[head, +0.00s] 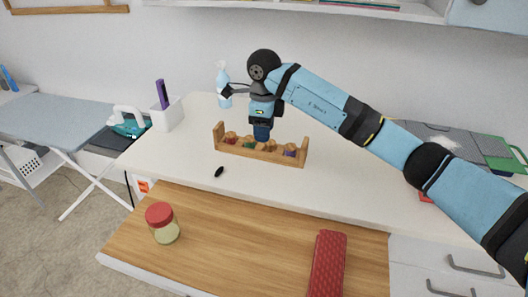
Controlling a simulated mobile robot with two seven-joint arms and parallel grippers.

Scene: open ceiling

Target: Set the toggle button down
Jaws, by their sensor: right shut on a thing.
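My right gripper (262,121) reaches in from the right and points down at the wooden rack (232,150) on the white counter. It is shut on a dark blue thing (262,132) at its tip, just above or behind the rack's middle. I cannot tell from its shape whether this is the toggle button, or whether it touches the rack. A small black oval thing (219,171) lies on the counter in front of the rack's left end; it is shaped like a toggle button, but is too small to be sure. My left gripper is not in view.
The rack holds several small coloured things. A spray bottle (224,88) stands behind the gripper, a white holder (167,117) at the back left. A red-lidded jar (164,224) and a red case (327,265) are on the wooden surface in front.

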